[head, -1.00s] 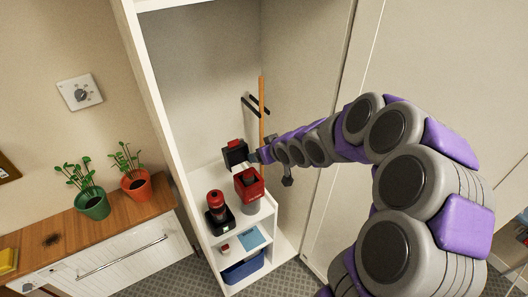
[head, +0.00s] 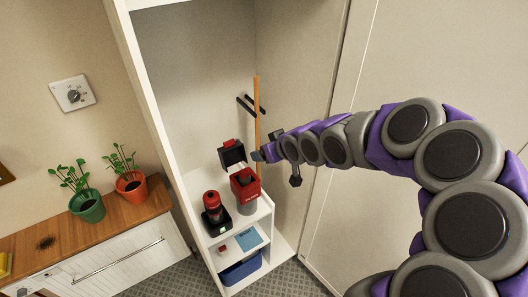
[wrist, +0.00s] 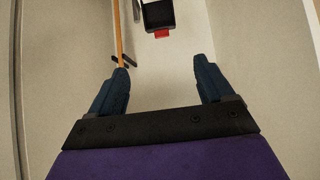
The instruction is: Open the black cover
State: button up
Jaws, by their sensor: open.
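The black cover (head: 231,155), a dark square piece with a red part on its top edge, stands raised just behind a red container (head: 245,184) on the white shelf. Whether the two are joined is not clear. My gripper (head: 258,155) is just right of the cover, with a small gap between them in the head view. In the wrist view my gripper (wrist: 163,82) is open, with nothing between its two dark blue fingers. The black cover (wrist: 158,14) with its red part shows beyond the fingertips, at the top edge.
A red and black device (head: 213,211) stands left of the container on the same shelf. An orange pole (head: 257,115) and black wall hooks are close behind my gripper. Cabinet side panels flank the shelf. Two potted plants stand on the wooden counter (head: 120,215) at left.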

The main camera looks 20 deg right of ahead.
jog(key=b+v, duration=0.1)
jog(key=v, duration=1)
jog(key=shift+w, duration=0.1)
jog(key=s+a+f+m+g+h+b, duration=0.1)
jog(key=s+f+g+b, duration=0.4)
jog(key=s+f+b, duration=0.5)
jog(key=s+a+f+m+g+h+b, duration=0.1)
jog(key=s+a+f+g+b, duration=0.3)
jog(key=s+f+b, duration=0.6)
jog(key=s+f+m+g, duration=0.1)
jog(key=s+f, duration=0.7)
jog(key=s, duration=0.2)
jog(key=shift+s+a+m+g+h, duration=0.3)
jog(key=shift+s+a+g+h, duration=0.05)
jog(key=shift+g+h, duration=0.05)
